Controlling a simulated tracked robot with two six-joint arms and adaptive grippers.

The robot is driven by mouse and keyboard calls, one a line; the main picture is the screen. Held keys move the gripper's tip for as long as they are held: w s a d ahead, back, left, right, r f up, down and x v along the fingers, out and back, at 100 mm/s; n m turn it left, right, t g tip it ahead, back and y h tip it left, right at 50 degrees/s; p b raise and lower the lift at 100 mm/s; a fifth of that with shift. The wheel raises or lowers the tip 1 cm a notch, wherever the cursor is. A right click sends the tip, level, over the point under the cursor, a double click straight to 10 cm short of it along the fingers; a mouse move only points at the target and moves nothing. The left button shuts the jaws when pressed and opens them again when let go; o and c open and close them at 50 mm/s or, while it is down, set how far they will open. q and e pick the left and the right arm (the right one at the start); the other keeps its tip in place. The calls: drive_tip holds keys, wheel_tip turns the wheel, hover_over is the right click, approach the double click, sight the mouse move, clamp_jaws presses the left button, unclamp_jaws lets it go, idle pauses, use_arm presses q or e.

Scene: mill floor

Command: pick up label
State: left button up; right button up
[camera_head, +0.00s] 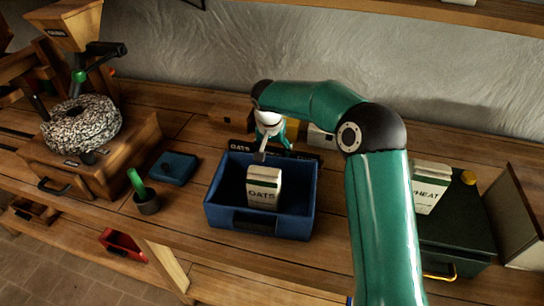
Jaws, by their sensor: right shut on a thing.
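A dark label (239,150) with pale "OATS" lettering shows just behind the back wall of the blue crate. Part of it is hidden by my right gripper. My right gripper (262,156) points down over the back of the crate and is shut on the label; its fingertips are small and dark, so the exact contact is hard to see. A pale OATS bag (264,187) stands upright in the blue crate (259,222), just in front of and below the fingertips. My left gripper is not in view.
A WHEAT bag (430,187) stands on a dark green box (447,232) at the right, beside my green right arm. A wooden mill (85,140) stands at the left. A blue lid-like block (174,168) and a dark cup (146,203) sit left of the crate.

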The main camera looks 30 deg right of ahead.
drive_tip(key=shift+c, duration=1)
drive_tip(key=shift+r, duration=0.15)
